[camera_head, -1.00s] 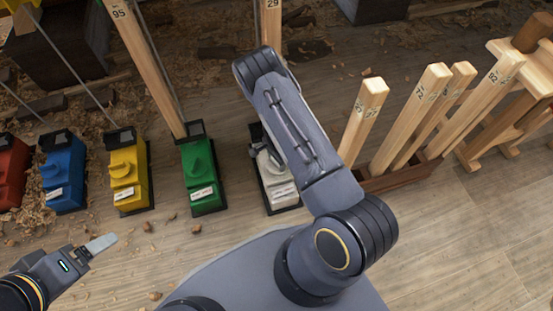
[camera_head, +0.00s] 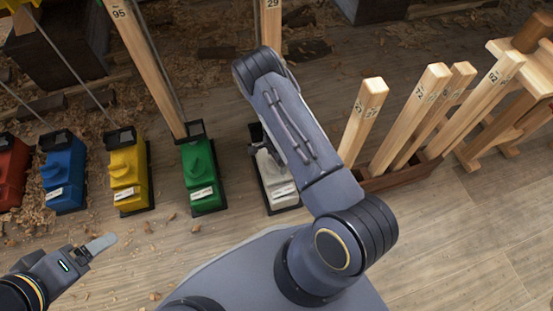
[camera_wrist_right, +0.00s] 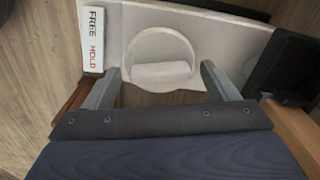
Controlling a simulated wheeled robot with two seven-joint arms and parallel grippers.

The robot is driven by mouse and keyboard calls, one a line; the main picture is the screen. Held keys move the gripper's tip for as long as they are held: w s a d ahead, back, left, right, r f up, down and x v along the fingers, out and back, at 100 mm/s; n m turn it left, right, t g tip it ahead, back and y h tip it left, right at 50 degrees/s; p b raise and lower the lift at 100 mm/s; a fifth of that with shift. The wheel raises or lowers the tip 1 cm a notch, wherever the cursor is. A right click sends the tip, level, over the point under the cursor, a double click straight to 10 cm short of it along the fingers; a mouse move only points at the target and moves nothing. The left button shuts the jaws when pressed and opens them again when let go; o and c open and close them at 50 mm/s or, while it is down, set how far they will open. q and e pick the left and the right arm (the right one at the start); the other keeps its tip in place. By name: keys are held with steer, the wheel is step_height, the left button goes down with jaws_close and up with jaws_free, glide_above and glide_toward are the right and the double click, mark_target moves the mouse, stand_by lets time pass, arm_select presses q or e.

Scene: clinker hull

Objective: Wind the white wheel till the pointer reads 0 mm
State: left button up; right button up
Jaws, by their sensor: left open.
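The white unit (camera_head: 277,180) stands at the right end of a row of coloured units, partly hidden behind my right arm in the head view. The right wrist view shows its white wheel (camera_wrist_right: 162,50), a round knob with a raised bar, beside a FREE/HOLD label (camera_wrist_right: 94,40). My right gripper (camera_wrist_right: 160,70) is open, its fingers on either side of the wheel with a gap to each side of the bar. My left gripper (camera_head: 102,244) is open and empty at lower left. I cannot make out the pointer or its reading.
Green (camera_head: 203,175), yellow (camera_head: 128,175), blue (camera_head: 63,175) and red (camera_head: 10,175) units stand to the left. Numbered wooden posts in a brown rack (camera_head: 402,176) stand on the right, near a wooden trestle (camera_head: 500,120). Shavings litter the floor; the lower right is clear.

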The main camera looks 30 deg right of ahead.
steer(key=shift+r, duration=0.1)
step_height(320, 180, up, 8)
steer(key=p, duration=0.3)
steer(key=shift+f, duration=0.2)
